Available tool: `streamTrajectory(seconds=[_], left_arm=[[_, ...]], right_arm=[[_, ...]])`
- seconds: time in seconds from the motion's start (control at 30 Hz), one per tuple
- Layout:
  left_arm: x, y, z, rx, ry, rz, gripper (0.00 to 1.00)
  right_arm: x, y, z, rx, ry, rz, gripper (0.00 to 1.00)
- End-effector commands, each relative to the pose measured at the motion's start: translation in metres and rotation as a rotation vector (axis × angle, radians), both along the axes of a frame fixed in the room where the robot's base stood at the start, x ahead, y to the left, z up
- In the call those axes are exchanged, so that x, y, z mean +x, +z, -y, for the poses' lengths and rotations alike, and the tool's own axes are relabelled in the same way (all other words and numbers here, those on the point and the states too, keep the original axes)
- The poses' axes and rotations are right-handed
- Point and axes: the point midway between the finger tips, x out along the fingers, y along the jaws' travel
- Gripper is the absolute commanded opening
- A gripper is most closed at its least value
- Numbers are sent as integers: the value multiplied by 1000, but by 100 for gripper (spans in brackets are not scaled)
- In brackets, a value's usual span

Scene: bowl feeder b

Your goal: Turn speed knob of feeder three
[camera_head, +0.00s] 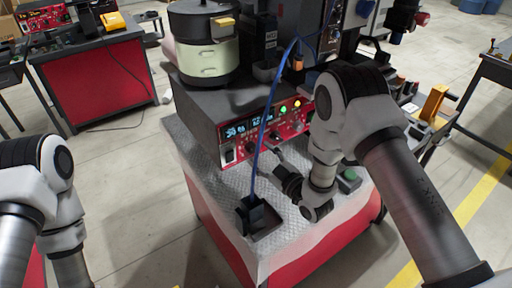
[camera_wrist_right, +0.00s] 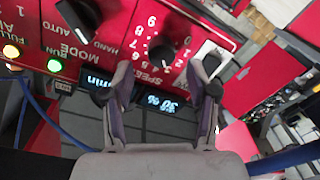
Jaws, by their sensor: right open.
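The speed knob (camera_wrist_right: 161,55) is a round dark knob on a red panel with a printed number scale and the word SPEED, seen upside down in the right wrist view. The red control panel (camera_head: 298,126) is on the feeder's front in the head view, where the speed knob (camera_head: 251,148) is small. My right gripper (camera_wrist_right: 162,70) is open and empty, its fingers apart on either side of the knob; whether they touch the panel I cannot tell. In the head view the right gripper (camera_head: 270,152) is just in front of the panel. My left gripper is out of view. No feeder number is readable.
The feeder bowl (camera_head: 207,50) stands above.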

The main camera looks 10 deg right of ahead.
Motion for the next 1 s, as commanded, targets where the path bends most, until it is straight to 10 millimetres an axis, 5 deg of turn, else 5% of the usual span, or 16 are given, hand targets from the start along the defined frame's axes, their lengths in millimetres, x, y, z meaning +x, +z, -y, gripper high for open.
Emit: streamTrajectory(seconds=[0.13, 0.4, 0.57, 1.0], left_arm=[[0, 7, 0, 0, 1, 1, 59], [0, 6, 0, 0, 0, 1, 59], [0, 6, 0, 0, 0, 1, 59], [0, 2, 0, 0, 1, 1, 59]], right_arm=[[17, 1, -8, 0, 1, 0, 58], [21, -1, -10, 1, 0, -1, 58], [21, -1, -10, 0, 0, -1, 2], [21, -1, -10, 44, 0, -18, 0]])
